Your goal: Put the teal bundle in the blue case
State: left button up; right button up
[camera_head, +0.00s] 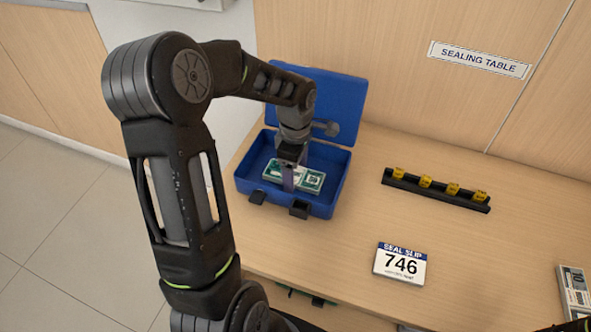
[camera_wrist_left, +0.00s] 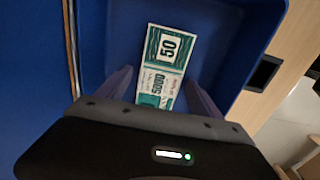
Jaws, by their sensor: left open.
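The blue case (camera_head: 325,204) stands open on the wooden table with its lid raised at the back. The teal bundle (camera_head: 312,181) lies inside the case, on its floor as far as I can tell. It also shows in the left wrist view (camera_wrist_left: 160,62), with a "50" on its band. My left gripper (camera_head: 288,180) reaches down into the case over the bundle. In the left wrist view its fingers (camera_wrist_left: 158,90) stand apart on either side of the bundle's near end, which is partly hidden by the gripper body. My right gripper is not in view.
A black rack (camera_head: 435,190) with several yellow pieces lies right of the case. Another banknote bundle (camera_head: 574,290) is at the right edge. The table between them is clear.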

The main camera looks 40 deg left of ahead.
aim_at(296, 175)
pick_arm(q)
jog(key=shift+r, duration=0.1)
notch_tip(296, 175, up, 12)
dwell(0.6)
jog(key=shift+c, duration=0.5)
dwell(0.8)
